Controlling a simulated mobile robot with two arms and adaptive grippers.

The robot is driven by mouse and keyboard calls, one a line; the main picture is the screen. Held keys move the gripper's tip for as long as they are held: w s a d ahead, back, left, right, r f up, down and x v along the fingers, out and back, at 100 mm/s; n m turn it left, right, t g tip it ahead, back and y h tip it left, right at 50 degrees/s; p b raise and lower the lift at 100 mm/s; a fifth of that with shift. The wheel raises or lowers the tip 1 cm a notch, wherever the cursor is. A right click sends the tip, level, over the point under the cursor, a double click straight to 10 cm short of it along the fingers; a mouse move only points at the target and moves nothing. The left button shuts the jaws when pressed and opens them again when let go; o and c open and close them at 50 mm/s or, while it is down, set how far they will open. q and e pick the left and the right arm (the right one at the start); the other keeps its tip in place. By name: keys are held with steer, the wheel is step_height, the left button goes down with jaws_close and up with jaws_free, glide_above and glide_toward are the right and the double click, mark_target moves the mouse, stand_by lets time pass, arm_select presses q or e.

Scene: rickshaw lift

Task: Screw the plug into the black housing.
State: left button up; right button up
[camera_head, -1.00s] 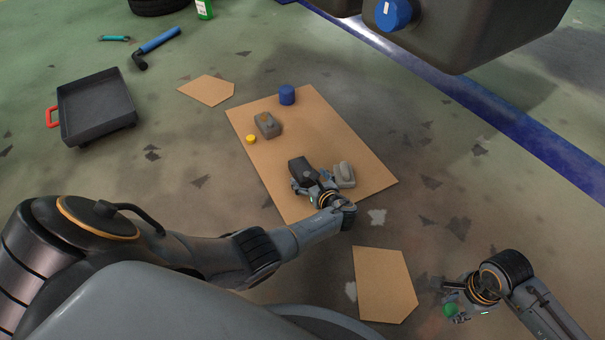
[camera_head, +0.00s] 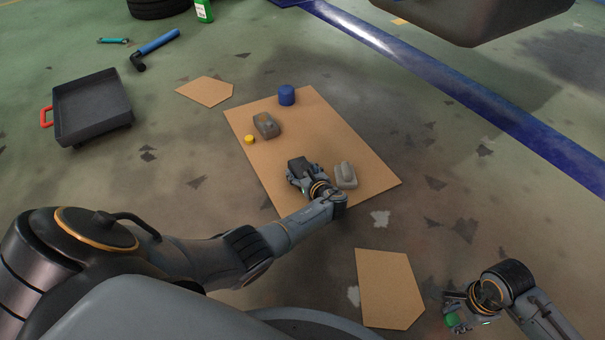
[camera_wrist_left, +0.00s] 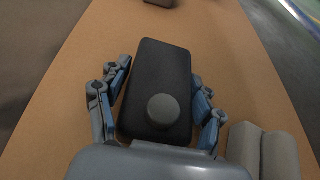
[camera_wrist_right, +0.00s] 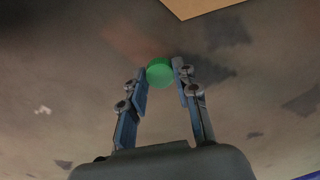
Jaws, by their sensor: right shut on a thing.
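The black housing (camera_head: 299,164) lies on the cardboard sheet; it fills the middle of the left wrist view (camera_wrist_left: 160,70), with a grey round knob on its near end. My left gripper (camera_head: 302,180) is over the housing, its fingers spread along both sides; I cannot tell whether they touch it. My right gripper (camera_head: 456,310) is shut on a green round piece (camera_head: 451,320), probably the plug, away from the sheet at lower right. The green piece sits between the fingertips in the right wrist view (camera_wrist_right: 159,72).
A grey block (camera_head: 345,176) stands just right of the housing. Another grey block (camera_head: 266,125), a yellow cap (camera_head: 249,140) and a blue cylinder (camera_head: 286,95) are farther back on the cardboard sheet (camera_head: 325,125). A black tray (camera_head: 92,107) is at left.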

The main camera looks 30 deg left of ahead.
arm_select(q)
steer(key=c, duration=1)
steer(key=shift+r, duration=0.1)
steer(key=shift+c, duration=0.2)
